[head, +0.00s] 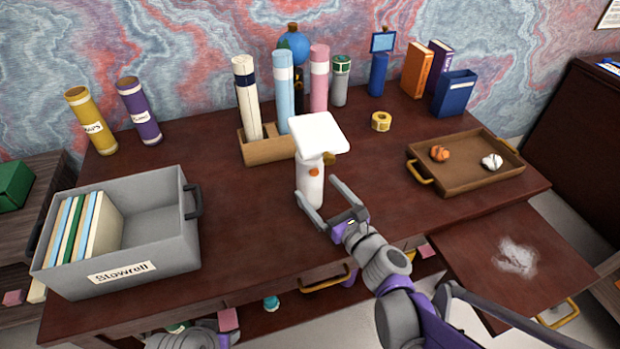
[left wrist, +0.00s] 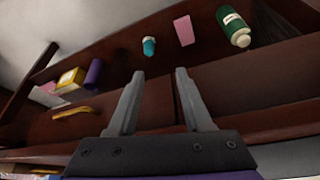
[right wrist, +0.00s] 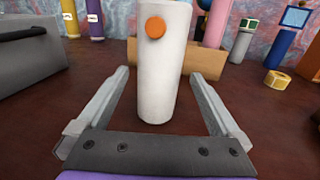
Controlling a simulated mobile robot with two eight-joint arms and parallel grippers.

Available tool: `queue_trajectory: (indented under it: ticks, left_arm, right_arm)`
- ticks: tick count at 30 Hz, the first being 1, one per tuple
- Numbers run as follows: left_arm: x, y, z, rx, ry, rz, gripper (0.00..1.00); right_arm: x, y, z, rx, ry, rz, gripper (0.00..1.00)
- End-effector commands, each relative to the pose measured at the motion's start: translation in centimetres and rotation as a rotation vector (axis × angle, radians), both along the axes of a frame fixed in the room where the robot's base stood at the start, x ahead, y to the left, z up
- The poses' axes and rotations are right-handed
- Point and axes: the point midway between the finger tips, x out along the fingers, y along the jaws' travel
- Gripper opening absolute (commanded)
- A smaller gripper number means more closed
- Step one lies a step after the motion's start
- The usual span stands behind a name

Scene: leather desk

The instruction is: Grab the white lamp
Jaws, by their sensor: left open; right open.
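The white lamp (head: 312,185) stands upright near the middle of the desk, with a square white head (head: 319,134) on top and an orange knob on its side. In the right wrist view the lamp's white body (right wrist: 160,75) stands between the finger lines. My right gripper (head: 326,204) is open around the lower part of the lamp, one finger on each side, with visible gaps. My left gripper (left wrist: 155,75) is open and empty, low in front of the desk, facing the shelf under it. The lamp's head is out of the right wrist view.
A grey bin (head: 150,262) with books stands at the left. A wooden box (head: 268,151) with tall tubes is behind the lamp. A brown tray (head: 465,186) lies at the right, with a yellow tape roll (head: 381,121) behind it. Bare desk lies left of the lamp.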

Motion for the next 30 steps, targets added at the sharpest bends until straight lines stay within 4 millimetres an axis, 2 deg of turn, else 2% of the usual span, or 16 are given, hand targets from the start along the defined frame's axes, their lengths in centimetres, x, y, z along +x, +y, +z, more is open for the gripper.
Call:
queue_trajectory:
  ticks: [9,17,20,30]
  left_arm:
    - [0.0,0.0,-0.7,0.000,0.002,0.000,0.50]
    - [0.0,0.0,-0.7,0.000,0.002,0.000,0.50]
    - [0.0,0.0,-0.7,0.000,0.002,0.000,0.50]
    - [0.0,0.0,-0.7,0.000,0.002,0.000,0.50]
  right_arm:
    - [3.6,2.3,0.3,0.001,0.001,0.002,1.00]
    - [4.1,2.6,0.4,-0.001,-0.001,0.000,1.00]
    - [4.1,2.5,0.4,-0.001,-0.001,0.000,0.86]
    - [4.1,2.5,0.4,-0.001,-0.001,0.000,0.24]
